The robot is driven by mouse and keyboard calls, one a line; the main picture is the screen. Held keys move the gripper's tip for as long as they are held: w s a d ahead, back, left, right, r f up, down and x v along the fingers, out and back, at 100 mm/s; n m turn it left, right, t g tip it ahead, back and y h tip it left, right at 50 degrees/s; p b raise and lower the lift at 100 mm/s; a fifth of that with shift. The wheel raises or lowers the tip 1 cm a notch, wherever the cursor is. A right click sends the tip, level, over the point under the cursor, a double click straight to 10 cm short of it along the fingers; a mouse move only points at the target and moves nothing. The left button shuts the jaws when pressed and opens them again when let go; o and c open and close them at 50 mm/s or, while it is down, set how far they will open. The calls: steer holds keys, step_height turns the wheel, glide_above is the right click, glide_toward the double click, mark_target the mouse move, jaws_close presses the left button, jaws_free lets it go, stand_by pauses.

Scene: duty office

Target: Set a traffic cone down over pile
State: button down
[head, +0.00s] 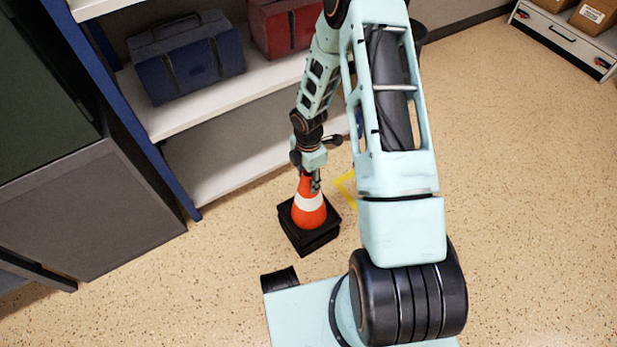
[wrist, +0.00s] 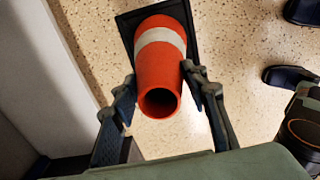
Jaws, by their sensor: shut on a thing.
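An orange traffic cone with a white band (head: 309,203) stands upright on the floor side of the shelf. My gripper (head: 312,177) reaches down to its top from above. In the wrist view the cone (wrist: 159,62) lies between the two fingers of my gripper (wrist: 160,77), which are shut on its upper part. Its open top faces the camera. Black square bases (head: 312,240) lie stacked in layers under the cone, slightly turned against each other. This is the pile; any cone bodies in it are hidden. I cannot tell whether the held cone rests fully on it.
A shelf (head: 215,110) with a blue case (head: 188,58) and a red case (head: 285,27) stands behind the cone. A grey cabinet (head: 95,215) is at the left. A yellow floor marking (head: 346,187) shows partly behind my arm. Open floor (head: 520,200) lies to the right.

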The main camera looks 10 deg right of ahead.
steer(key=shift+f, duration=0.2)
steer(key=c, duration=1.1)
jaws_free()
step_height(320, 180, up, 12)
steer(key=shift+r, duration=0.1)
